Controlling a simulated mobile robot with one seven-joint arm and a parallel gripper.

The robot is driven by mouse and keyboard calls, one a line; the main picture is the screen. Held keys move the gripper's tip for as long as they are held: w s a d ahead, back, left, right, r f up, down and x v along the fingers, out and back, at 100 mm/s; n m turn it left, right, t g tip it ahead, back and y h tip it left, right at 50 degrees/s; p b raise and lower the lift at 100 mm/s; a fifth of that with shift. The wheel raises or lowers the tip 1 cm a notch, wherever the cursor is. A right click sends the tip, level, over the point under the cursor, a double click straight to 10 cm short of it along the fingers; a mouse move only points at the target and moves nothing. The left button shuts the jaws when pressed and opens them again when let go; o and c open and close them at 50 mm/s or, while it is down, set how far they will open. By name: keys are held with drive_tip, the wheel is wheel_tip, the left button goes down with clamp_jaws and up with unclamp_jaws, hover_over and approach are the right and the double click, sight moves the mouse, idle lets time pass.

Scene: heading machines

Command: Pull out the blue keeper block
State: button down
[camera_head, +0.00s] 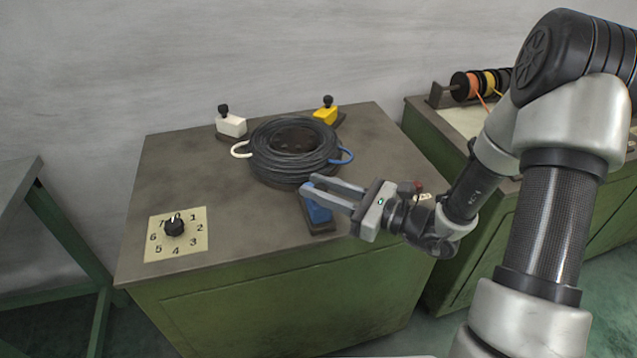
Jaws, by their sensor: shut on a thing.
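The blue keeper block (318,213) sits in a dark slide base (321,228) at the front of the coil, on the table top. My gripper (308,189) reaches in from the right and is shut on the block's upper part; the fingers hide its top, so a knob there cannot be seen. The block is close to the coil's front edge; whether it touches the coil is hard to tell. A coil of dark wire (293,160) lies behind it, with a white loop (240,150) on the left and a blue loop (347,156) on the right.
A white block (231,125) and a yellow block (325,114), each with a black knob, stand behind the coil. A numbered dial (174,227) is at the table's front left. Coloured spools (472,84) stand on the right bench.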

drive_tip(key=shift+s+d+f, duration=0.1)
drive_tip(key=shift+s+f, duration=0.05)
drive_tip(key=shift+s, duration=0.3)
drive_tip(key=c, duration=1.8)
unclamp_jaws()
drive_tip(key=shift+c, duration=0.2)
drive_tip(key=o, duration=0.4)
drive_tip(key=shift+d, duration=0.1)
drive_tip(key=p+v, duration=0.1)
drive_tip(key=v, duration=1.6)
drive_tip(key=shift+s+d, duration=0.1)
drive_tip(key=shift+d, duration=0.05)
